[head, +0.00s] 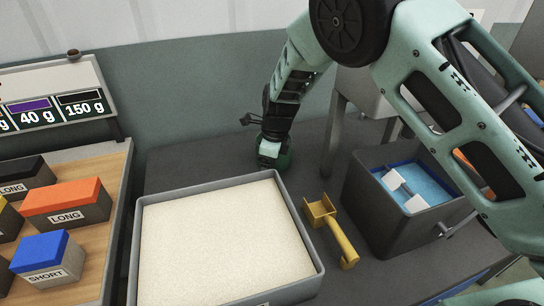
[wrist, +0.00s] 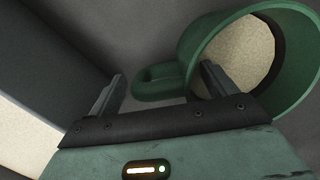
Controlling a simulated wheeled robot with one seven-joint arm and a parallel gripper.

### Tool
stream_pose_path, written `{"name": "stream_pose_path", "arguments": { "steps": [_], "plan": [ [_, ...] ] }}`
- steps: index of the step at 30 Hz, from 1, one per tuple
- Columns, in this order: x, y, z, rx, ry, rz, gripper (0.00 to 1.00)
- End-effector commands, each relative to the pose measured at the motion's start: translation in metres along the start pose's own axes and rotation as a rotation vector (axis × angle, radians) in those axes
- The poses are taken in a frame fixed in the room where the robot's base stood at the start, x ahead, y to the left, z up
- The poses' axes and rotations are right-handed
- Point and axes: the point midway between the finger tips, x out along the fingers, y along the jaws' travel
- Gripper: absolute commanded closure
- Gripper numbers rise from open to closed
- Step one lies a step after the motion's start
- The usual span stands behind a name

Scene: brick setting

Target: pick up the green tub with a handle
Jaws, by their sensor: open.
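The green tub (wrist: 303,85) fills the right of the wrist view, with a pale, grainy surface visible inside its rim. Its looped handle (wrist: 158,88) points left. My gripper (wrist: 162,74) is open, with the handle in the gap between its fingers. The right finger overlaps the tub's near wall and rim; I cannot tell whether it touches. In the head view, the dark green tub (head: 284,160) stands on the grey worktop behind the big tray, mostly hidden by my gripper (head: 268,150) over it.
A grey tray (head: 319,262) of pale grains lies in front. A yellow scoop (head: 343,243) and a dark bin (head: 375,222) with blue contents stand to the right. Labelled blocks (head: 66,204) sit on a wooden board at left, below a weight sign (head: 50,112). Bare worktop lies left of the tub.

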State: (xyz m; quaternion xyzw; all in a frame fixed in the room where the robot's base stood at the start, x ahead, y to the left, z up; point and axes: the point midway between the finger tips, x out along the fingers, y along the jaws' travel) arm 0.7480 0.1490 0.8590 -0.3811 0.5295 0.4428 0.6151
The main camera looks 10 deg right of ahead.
Motion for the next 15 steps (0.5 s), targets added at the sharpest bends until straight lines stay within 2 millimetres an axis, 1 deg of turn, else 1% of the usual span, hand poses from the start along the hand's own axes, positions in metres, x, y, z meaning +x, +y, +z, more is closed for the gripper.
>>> {"name": "stream_pose_path", "arguments": {
  "steps": [3,8,9,11,12,14,15],
  "plan": [
    [0.0054,-0.0002,0.0,0.001,-0.001,0.0,0.16],
    [0.0057,-0.0002,0.0001,0.001,-0.001,-0.001,0.16],
    [0.0057,-0.0002,0.0001,0.001,-0.001,-0.001,0.19],
    [0.0056,-0.0001,0.0001,0.001,-0.001,-0.001,0.35],
    [0.0056,-0.0001,0.0001,0.001,-0.001,0.0,0.47],
    [0.0056,-0.0001,0.0001,0.001,-0.001,0.0,0.63],
    [0.0055,-0.0001,0.0001,0.001,-0.001,0.0,0.74]
  ]
}}
